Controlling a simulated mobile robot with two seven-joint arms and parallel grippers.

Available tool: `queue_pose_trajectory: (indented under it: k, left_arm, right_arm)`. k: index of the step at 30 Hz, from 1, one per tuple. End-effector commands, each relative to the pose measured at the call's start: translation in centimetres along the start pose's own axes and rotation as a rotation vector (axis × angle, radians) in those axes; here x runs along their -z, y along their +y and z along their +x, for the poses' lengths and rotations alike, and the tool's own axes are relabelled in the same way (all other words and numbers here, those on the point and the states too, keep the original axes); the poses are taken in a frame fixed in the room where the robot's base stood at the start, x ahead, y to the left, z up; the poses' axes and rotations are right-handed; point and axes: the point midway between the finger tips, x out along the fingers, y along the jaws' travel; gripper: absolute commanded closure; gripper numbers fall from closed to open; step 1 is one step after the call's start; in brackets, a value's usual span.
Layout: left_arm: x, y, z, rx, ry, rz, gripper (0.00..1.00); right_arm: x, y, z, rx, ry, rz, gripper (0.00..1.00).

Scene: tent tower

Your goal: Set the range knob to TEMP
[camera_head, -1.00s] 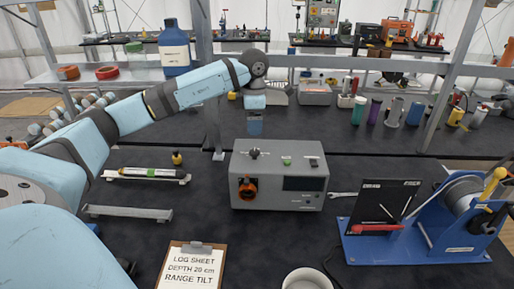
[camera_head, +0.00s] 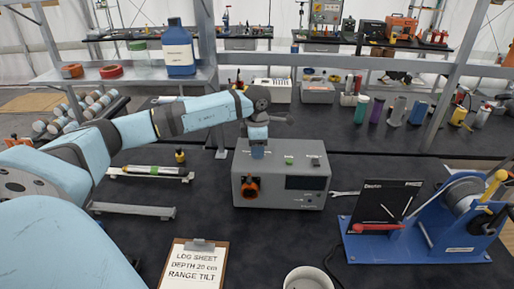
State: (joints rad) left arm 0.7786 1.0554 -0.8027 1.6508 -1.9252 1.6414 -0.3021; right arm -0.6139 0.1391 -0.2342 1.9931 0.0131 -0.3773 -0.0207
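A grey instrument box (camera_head: 305,171) stands on the dark table in the middle of the head view. Its top carries a green button (camera_head: 289,161) and a small dark switch (camera_head: 315,162); its front has an orange-rimmed round fitting (camera_head: 250,188) and a dark display (camera_head: 304,183). My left gripper (camera_head: 257,154) points down at the top left of the box, where it hides the dark knob. I cannot tell whether its fingers touch or grip the knob. Knob markings are unreadable. My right gripper is not in view.
A clipboard (camera_head: 196,262) reads "LOG SHEET, DEPTH 20 cm, RANGE TILT". A white cup (camera_head: 307,279) stands at the front. A wrench (camera_head: 345,194) and a blue winch (camera_head: 420,243) with a black panel are on the right. A probe (camera_head: 152,171) lies on the left.

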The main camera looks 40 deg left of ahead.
Motion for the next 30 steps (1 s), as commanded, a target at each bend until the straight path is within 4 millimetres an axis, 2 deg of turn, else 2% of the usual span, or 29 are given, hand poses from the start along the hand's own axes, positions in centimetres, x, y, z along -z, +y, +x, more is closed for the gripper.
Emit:
queue_pose_trajectory:
  k: [1, 3, 11, 17, 30]
  left_arm:
    - [0.0, 0.0, -0.02, 0.0, 0.0, 0.0, 0.74]
    - [0.0, 0.0, -0.03, 0.0, 0.0, 0.0, 0.88]
    - [0.0, 0.01, -0.03, 0.0, 0.0, -0.016, 0.88]
    - [0.0, 0.02, 0.0, -0.001, 0.0, -0.094, 0.88]
    - [-0.02, 0.06, -0.05, -0.002, -0.002, -0.469, 0.88]
  right_arm:
    - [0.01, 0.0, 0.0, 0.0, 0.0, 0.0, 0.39]
    - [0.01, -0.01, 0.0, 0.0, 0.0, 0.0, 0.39]
    - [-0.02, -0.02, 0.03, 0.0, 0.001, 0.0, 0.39]
    - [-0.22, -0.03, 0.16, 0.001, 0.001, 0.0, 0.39]
    - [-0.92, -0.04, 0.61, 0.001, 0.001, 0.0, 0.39]
